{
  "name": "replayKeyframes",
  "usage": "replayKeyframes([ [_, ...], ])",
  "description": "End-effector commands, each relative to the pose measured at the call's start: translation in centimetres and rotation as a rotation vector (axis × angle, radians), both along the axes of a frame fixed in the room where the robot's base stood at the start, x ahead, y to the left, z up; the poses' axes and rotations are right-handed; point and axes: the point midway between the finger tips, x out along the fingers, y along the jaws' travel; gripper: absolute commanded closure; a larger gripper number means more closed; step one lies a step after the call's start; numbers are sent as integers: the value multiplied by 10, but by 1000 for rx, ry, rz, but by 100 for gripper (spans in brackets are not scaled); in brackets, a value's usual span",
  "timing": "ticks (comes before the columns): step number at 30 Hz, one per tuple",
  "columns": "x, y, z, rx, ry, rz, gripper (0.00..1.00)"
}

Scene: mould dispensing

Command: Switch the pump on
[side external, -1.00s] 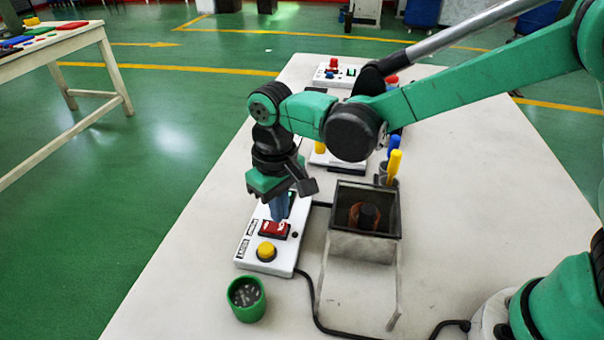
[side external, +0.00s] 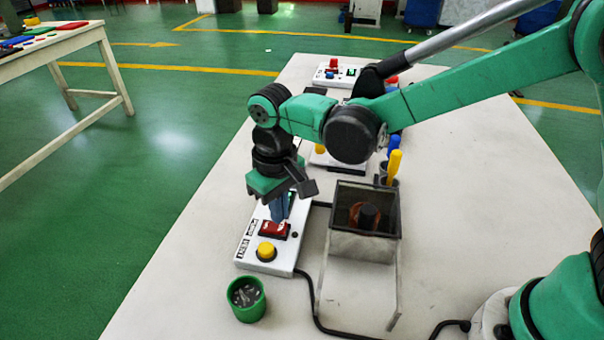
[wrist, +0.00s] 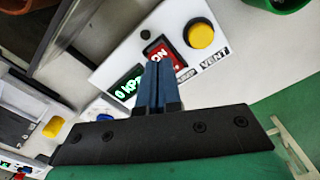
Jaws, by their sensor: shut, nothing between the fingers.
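The pump box (side external: 278,258) is a white control box on the table, with a red rocker switch (side external: 274,230) and a yellow button (side external: 266,251). In the wrist view the red switch (wrist: 163,52) is marked ON, and a green display (wrist: 128,93) reads 0 kPa. The yellow button (wrist: 201,34) is beside a VENT label. My gripper (side external: 279,219) is shut and empty, pointing down, its tips at the display-side edge of the red switch. The blue fingers (wrist: 156,62) hide part of the switch. I cannot tell whether the tips touch it.
A green cup (side external: 246,299) of small pieces stands in front of the box. An open-topped dark chamber (side external: 363,237) stands to its right, near a yellow-handled tool (side external: 394,165). A black cable (side external: 310,298) runs from the box. More control boxes (side external: 337,74) sit farther back.

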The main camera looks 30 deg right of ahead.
Motion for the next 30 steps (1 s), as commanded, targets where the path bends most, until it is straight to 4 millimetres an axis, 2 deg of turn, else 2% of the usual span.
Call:
replayKeyframes([
  [30, 0, 0, -15, 0, 0, 0, 100],
])
